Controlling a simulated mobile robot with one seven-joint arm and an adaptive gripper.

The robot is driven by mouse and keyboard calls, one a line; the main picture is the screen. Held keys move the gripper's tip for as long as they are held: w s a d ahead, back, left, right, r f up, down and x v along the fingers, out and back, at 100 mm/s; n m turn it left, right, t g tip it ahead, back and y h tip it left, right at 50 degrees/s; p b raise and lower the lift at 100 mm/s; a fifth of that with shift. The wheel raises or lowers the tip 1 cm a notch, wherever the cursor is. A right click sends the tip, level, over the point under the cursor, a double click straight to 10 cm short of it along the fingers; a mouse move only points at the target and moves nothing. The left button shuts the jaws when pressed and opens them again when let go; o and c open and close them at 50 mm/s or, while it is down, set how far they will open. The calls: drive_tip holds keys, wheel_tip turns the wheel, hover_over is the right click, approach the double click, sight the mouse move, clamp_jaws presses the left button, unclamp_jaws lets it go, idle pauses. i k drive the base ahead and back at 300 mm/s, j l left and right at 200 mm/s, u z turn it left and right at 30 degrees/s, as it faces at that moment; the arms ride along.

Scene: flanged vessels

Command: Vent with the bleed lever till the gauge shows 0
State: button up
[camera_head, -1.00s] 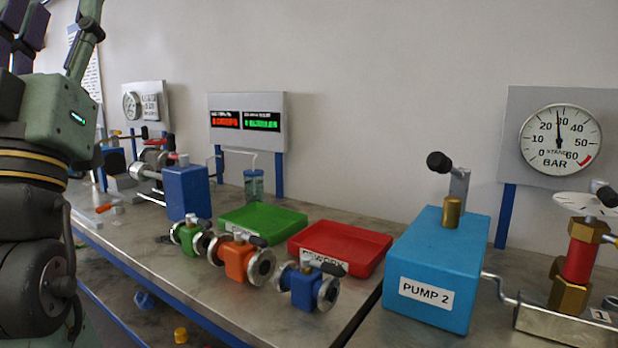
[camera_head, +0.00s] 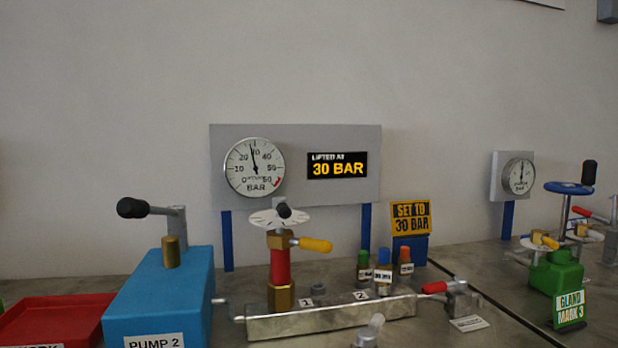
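The gauge (camera_head: 255,167) hangs on a grey panel behind the bench. Its needle points almost straight up, close to the 30 mark. A red-handled lever (camera_head: 436,287) sits on a grey fitting at the right end of the metal manifold block (camera_head: 330,317); no readable label marks it as the bleed lever. A red and brass valve (camera_head: 280,270) stands upright on the block, with a yellow-handled lever (camera_head: 316,245) to its right and a pale dial on top. My gripper is out of view.
A display (camera_head: 337,165) reads "LIFTED AT 30 BAR". The blue PUMP 2 box (camera_head: 162,295) with a black-knobbed handle stands left of the block. Small capped bottles (camera_head: 383,275) stand behind it. A green gland unit (camera_head: 556,275) is at right.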

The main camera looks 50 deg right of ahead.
sight(458, 282)
drive_tip(key=z, duration=2)
